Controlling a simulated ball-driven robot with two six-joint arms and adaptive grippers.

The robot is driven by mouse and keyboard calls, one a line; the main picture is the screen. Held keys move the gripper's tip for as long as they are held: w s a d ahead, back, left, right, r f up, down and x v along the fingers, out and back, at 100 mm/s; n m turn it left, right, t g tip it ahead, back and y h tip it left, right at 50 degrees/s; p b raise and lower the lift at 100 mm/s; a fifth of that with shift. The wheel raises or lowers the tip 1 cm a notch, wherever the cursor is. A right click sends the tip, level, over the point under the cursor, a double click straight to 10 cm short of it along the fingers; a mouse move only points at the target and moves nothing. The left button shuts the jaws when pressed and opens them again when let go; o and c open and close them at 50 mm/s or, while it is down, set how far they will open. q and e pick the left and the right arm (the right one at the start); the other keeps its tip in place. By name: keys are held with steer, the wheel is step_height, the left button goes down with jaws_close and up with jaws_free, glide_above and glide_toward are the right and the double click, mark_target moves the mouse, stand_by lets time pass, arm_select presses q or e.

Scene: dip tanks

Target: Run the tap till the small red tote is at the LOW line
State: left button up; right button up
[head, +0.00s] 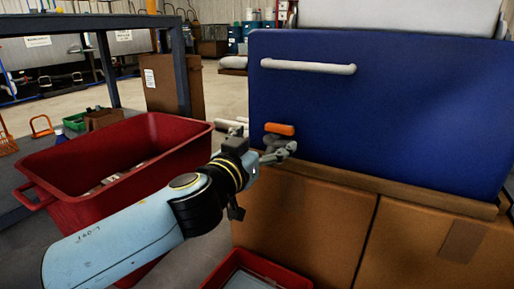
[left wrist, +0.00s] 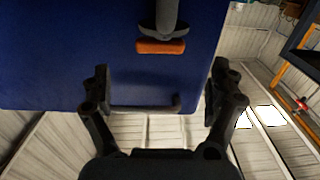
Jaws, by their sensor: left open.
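The tap's orange handle (head: 279,129) sticks out low on the front of a blue tank (head: 380,110). In the left wrist view the orange handle (left wrist: 160,47) and the grey tap body (left wrist: 166,14) show above the middle of the picture. My left gripper (head: 279,152) is open and empty, close by the handle in the head view. In the left wrist view its fingers (left wrist: 161,92) stand wide apart, with the handle beyond them. The small red tote (head: 222,272) is cut off by the bottom edge; its inside looks pale grey. No LOW line or running water is visible. My right gripper is out of view.
A large red tote (head: 105,185) stands at the left, behind my left forearm. Cardboard boxes (head: 300,215) stand under the tank's wooden base (head: 400,187). A pale bar handle (head: 308,67) crosses the tank front. A dark metal frame (head: 181,70) stands at the back left.

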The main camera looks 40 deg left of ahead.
arm_select(q)
steer(key=shift+v, duration=1.6)
